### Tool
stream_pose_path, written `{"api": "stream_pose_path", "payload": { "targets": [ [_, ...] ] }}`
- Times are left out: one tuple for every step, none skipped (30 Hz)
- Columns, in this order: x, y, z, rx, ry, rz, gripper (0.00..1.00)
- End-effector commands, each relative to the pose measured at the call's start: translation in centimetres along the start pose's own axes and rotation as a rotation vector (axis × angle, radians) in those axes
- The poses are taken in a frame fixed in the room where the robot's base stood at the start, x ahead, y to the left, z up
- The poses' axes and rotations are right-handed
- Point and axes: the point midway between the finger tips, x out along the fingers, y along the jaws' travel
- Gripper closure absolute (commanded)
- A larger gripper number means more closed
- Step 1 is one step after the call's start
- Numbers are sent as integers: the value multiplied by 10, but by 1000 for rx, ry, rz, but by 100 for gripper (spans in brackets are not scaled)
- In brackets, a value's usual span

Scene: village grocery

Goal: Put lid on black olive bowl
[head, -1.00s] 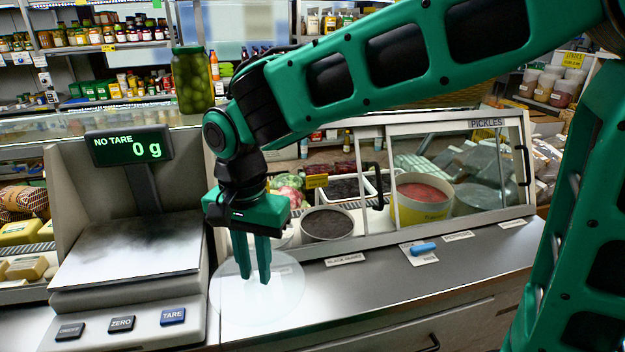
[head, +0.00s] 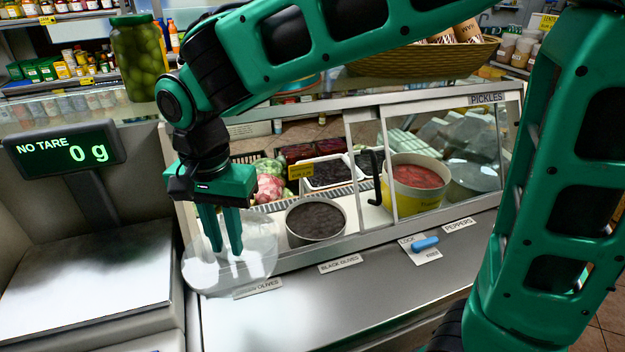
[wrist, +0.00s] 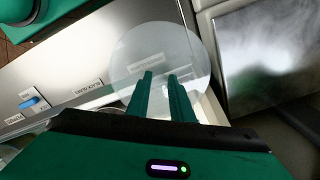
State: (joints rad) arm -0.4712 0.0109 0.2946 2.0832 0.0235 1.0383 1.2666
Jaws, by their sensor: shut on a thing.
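My gripper (head: 228,249) points down, shut on a clear round lid (head: 204,276). The lid is held near the front edge of the pickle case, left of the black olive bowl (head: 317,220) and apart from it in the picture. The bowl is round and pale-rimmed, filled with dark contents, and stands uncovered in the case's open left part behind the "black olives" label (head: 340,263). In the wrist view the lid (wrist: 160,45) spreads beyond my two fingers (wrist: 160,76). The lid partly covers another olives label (head: 258,289).
A scale (head: 90,265) reading 0 g stands left. The case's glass panel (head: 455,150) and black handle (head: 376,175) are right of the bowl. A yellow bucket (head: 415,190) sits behind the glass.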

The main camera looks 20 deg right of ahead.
Motion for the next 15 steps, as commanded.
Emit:
{"api": "stream_pose_path", "payload": {
  "targets": [
    [0, 0, -2, 5, 0, 0, 100],
    [0, 0, -4, 11, 0, 0, 100],
    [1, 0, -8, 23, 0, 0, 100],
    [2, 1, -12, 36, -1, 0, 100],
    [2, 2, -18, 53, -1, 0, 100],
    [4, 3, -28, 82, -1, 0, 100],
    [5, 5, -36, 108, -2, 1, 100],
    [6, 7, -46, 138, -2, 1, 100],
    [8, 12, -61, 183, -3, 1, 100],
    [9, 15, -74, 220, -3, 1, 100],
    [10, 20, -86, 258, -3, 1, 100],
    [13, 26, -104, 312, -3, 2, 100],
    [14, 31, -117, 351, -3, 2, 100],
    [16, 37, -130, 390, -3, 1, 100],
    [18, 45, -146, 443, -2, 0, 100]
  ]
}}
